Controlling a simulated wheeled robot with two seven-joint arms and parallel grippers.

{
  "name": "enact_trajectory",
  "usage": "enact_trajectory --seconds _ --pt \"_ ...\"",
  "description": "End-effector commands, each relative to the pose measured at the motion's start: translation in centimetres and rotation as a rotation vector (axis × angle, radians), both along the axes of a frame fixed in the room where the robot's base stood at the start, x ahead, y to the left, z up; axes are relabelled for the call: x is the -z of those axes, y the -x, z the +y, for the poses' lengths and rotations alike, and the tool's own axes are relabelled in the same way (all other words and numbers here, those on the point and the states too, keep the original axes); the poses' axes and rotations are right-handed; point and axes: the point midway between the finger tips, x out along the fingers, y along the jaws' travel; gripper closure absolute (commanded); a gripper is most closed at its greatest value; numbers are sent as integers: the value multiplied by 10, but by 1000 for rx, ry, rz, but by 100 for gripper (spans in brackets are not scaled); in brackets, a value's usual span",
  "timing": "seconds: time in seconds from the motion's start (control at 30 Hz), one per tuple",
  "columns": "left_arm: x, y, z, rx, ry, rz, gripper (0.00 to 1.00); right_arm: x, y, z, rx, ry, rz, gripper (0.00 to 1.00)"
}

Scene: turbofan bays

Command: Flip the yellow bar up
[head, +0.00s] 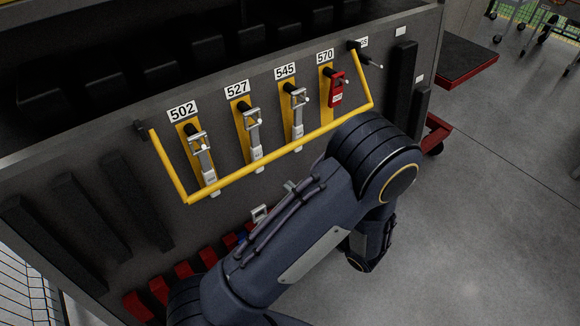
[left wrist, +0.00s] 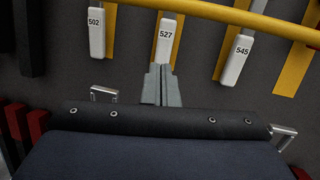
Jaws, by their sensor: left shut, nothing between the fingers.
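The yellow bar (head: 225,181) is a U-shaped frame on the panel front. Its two side arms run down from dark pivots at the upper left and upper right, and its long rail hangs low across the row of levers. In the left wrist view the rail (left wrist: 230,14) crosses the top. My left gripper (left wrist: 161,70) is shut and empty, its grey fingertips just below the white 527 handle end (left wrist: 166,42) and apart from the rail. In the head view my left arm hides the gripper. My right gripper is not in view.
Grey levers on yellow plates stand behind the rail under labels 502 (head: 183,112), 527 and 545. A red tag (head: 336,90) hangs at 570. Red blocks (head: 159,289) line the panel's lower edge. Open floor (head: 480,210) lies to the right, with a red-framed cart (head: 465,62) beyond.

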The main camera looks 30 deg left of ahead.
Motion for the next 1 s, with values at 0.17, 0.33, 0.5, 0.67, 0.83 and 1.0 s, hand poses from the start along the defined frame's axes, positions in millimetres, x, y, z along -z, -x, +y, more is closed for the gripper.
enact_trajectory --seconds 0.17,0.33,0.5,0.67,0.83,1.0 --pt "13 -18 -26 143 -148 20 100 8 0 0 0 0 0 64" --pt "14 -20 -29 163 -168 22 100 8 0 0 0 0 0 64" --pt "14 -20 -29 160 -165 22 100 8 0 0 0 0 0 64" --pt "12 -22 -23 158 -164 22 100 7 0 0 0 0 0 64" --pt "5 -31 1 154 -164 22 100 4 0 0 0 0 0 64" --pt "-5 -44 34 153 -163 22 100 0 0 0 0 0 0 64"
